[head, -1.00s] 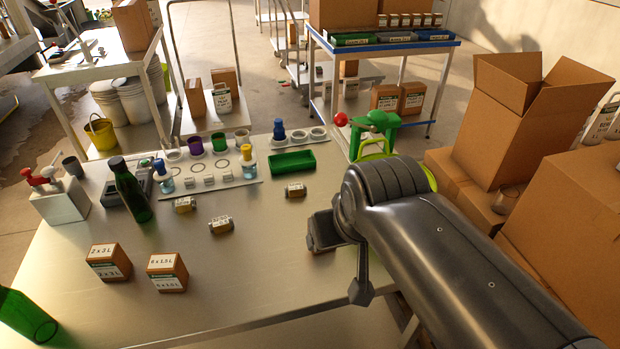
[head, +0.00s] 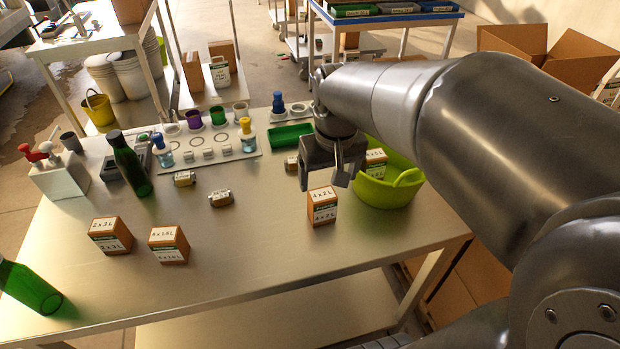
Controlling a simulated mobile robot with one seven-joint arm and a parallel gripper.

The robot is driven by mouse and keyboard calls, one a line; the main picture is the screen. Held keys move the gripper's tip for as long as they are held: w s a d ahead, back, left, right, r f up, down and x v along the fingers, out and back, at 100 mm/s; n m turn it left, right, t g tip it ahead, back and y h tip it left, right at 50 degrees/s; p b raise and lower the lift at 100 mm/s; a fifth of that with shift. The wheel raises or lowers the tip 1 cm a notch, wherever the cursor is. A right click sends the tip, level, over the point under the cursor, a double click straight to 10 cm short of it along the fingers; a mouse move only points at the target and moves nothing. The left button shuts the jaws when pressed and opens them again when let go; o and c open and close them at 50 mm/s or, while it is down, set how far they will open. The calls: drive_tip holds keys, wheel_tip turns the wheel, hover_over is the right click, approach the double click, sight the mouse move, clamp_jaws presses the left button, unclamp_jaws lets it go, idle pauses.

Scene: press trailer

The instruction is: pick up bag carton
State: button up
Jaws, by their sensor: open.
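Three small brown cartons with white labels stand on the metal table (head: 250,270). One, marked 4 x 2 L (head: 322,207), stands just below my gripper in the picture. The other two, marked 2 x 3 L (head: 111,236) and apparently 4 x 1.5 L (head: 168,245), stand at the left front. Another labelled carton (head: 375,162) shows in the green tub. Which one is the bag carton I cannot tell. My gripper (head: 324,182) points down, open and empty, just above and behind the 4 x 2 L carton. The gap between them is hard to judge.
The lime-green tub (head: 395,192) stands close right of my gripper. A green bottle (head: 130,165), a rack (head: 210,155) of cups and bottles, a green tray (head: 290,136) and small labelled blocks (head: 221,198) lie behind. Another green bottle (head: 28,288) lies at the front left.

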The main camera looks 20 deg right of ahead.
drive_tip(key=g, duration=0.2)
hover_over(325, 194)
wheel_tip(325, 194, down, 4)
drive_tip(key=shift+f, duration=0.25)
wheel_tip(325, 194, down, 5)
drive_tip(key=shift+f, duration=0.15)
drive_tip(key=shift+w+a+f, duration=0.1)
drive_tip(key=shift+a+f, duration=0.05)
drive_tip(key=shift+f, duration=1.25)
drive_tip(key=shift+a+f, duration=0.15)
drive_tip(key=shift+f, duration=1.2)
drive_tip(key=shift+c, duration=0.2)
drive_tip(key=c, duration=1.1)
drive_tip(key=shift+r, duration=0.1)
